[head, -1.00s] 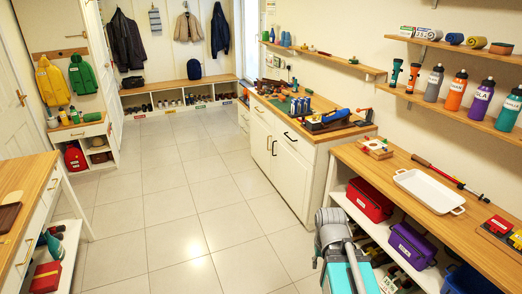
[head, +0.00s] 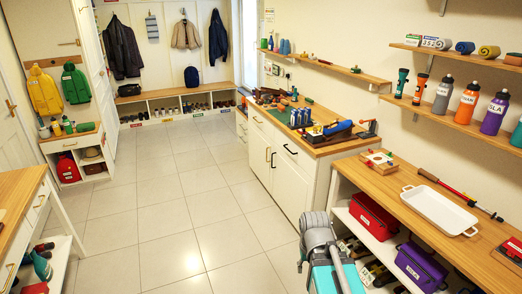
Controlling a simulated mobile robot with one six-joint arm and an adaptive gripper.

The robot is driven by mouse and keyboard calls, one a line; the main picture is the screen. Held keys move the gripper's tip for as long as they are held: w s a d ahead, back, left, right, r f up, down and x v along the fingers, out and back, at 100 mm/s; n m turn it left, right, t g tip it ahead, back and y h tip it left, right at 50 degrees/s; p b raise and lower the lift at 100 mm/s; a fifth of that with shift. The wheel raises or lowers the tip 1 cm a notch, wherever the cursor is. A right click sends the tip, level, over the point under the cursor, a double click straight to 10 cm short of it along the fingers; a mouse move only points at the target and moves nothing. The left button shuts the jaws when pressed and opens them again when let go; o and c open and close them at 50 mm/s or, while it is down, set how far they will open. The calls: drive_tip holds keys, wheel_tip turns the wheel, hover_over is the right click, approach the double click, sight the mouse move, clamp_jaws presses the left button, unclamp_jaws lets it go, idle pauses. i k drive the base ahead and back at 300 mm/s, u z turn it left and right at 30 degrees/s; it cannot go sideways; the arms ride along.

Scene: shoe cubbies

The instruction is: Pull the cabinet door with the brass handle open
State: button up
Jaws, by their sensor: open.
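The white cabinet (head: 287,182) stands at centre right under a wooden worktop. Its front has two doors side by side. The left door (head: 257,150) carries a brass upright handle (head: 267,154), and the right door (head: 290,192) carries a black one (head: 273,161). The two handles sit close together near the seam. Both doors look shut. My grey and teal arm parts show at the bottom centre, in front of and below the cabinet in the picture. My gripper does not show.
Clear tiled floor (head: 165,205) lies left of the cabinet. A low shelf unit with a red box (head: 373,217) and a white tray (head: 438,211) stands at right. A wooden-topped desk (head: 20,190) stands at left. A cubby bench (head: 175,93) lines the back.

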sight(261, 148)
drive_tip(key=u, duration=0.3)
drive_tip(key=i, duration=2.3)
drive_tip(key=z, duration=0.35)
drive_tip(key=i, duration=1)
drive_tip(key=z, duration=0.4)
